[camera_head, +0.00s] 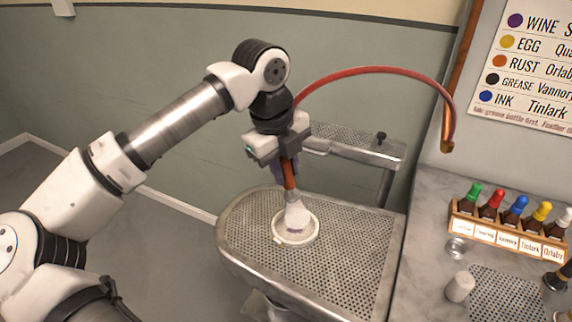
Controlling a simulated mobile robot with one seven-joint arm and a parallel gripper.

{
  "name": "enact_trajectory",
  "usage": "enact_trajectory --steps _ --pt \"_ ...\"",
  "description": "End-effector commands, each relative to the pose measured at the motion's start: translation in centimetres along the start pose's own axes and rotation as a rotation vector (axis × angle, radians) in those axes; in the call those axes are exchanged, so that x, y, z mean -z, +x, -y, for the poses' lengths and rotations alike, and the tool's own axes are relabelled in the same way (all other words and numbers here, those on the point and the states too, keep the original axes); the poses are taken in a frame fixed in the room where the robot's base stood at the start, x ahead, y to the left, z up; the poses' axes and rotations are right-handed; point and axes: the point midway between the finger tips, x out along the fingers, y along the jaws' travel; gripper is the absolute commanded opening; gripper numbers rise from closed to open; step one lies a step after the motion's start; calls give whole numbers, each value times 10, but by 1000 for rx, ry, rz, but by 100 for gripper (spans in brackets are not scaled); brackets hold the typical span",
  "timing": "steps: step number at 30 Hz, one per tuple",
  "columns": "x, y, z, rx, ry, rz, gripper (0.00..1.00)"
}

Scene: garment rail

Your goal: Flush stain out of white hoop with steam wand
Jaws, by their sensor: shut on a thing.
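The white hoop (280,236) lies on the perforated metal board (345,265), near its left side. My gripper (287,163) is shut on the steam wand (289,178), which has an orange-red body and a red hose. The wand points down over the hoop. A whitish cone (298,213), which looks like steam, spreads from its tip onto the cloth and covers part of it. I cannot tell the exact gap between tip and cloth.
The red hose (370,70) arches right to a copper-coloured fitting on the wall. A smaller perforated arm (350,142) stands behind the board. On the right counter are a wooden rack (505,233) of several coloured dropper bottles, a glass dish (456,248) and a white cylinder (460,287).

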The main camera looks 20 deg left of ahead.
Motion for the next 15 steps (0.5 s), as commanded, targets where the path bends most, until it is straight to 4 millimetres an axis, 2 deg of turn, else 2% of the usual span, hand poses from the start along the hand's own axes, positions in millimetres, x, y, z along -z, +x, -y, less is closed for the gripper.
enact_trajectory --steps 15 --pt "-1 48 -10 0 0 1 0"
